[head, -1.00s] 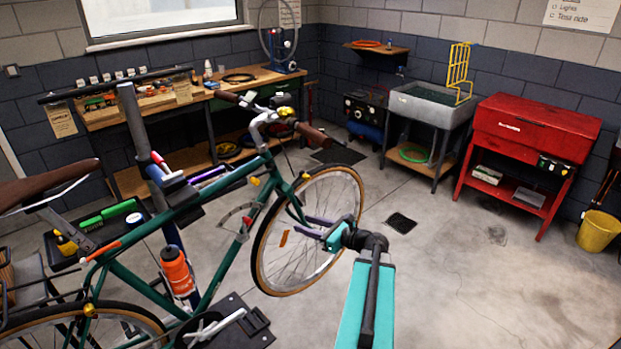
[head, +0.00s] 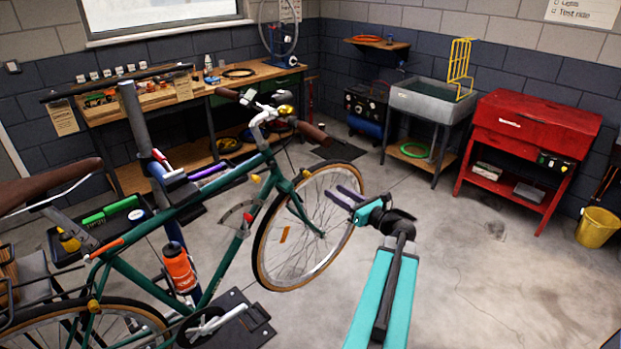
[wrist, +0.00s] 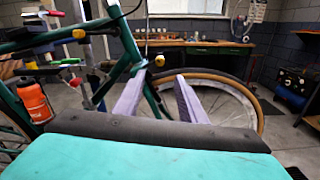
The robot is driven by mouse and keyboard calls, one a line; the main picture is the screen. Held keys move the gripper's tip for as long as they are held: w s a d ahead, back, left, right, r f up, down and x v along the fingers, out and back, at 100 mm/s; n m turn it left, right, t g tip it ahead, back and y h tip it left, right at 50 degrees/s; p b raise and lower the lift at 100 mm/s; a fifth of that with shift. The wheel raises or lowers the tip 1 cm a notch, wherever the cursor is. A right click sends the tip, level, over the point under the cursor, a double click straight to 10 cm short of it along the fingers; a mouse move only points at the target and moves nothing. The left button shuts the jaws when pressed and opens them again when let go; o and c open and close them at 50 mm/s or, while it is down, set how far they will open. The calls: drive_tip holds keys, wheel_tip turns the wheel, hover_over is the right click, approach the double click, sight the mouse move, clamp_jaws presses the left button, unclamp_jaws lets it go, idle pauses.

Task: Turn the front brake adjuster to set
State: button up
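A green bike (head: 140,285) is clamped in a repair stand, with its front wheel (head: 262,235) to the right. Small yellow and gold parts show at the handlebar (head: 286,110) and by the head of the frame (head: 256,180); I cannot tell which is the front brake adjuster. My gripper (head: 335,191) has pale purple fingers and is held right of the front wheel's upper part, apart from the handlebar. In the wrist view its fingers (wrist: 160,76) are spread, with nothing between them, and the front wheel (wrist: 232,98) lies beyond.
A wooden workbench (head: 235,85) with tools runs along the back wall. A grey sink (head: 430,100) and a red cabinet (head: 535,125) stand at the right, with a yellow bucket (head: 598,228) beside them. The floor (head: 490,285) at the right is clear.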

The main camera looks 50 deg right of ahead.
sight(310, 176)
drive_tip(key=w+p, duration=0.1)
drive_tip(key=w, duration=0.3)
drive_tip(key=w+p, duration=0.1)
drive_tip(key=w, duration=0.3)
drive_tip(key=w+d+p, duration=0.1)
drive_tip(key=w+p, duration=0.1)
drive_tip(key=w, duration=0.3)
drive_tip(key=shift+c, duration=0.3)
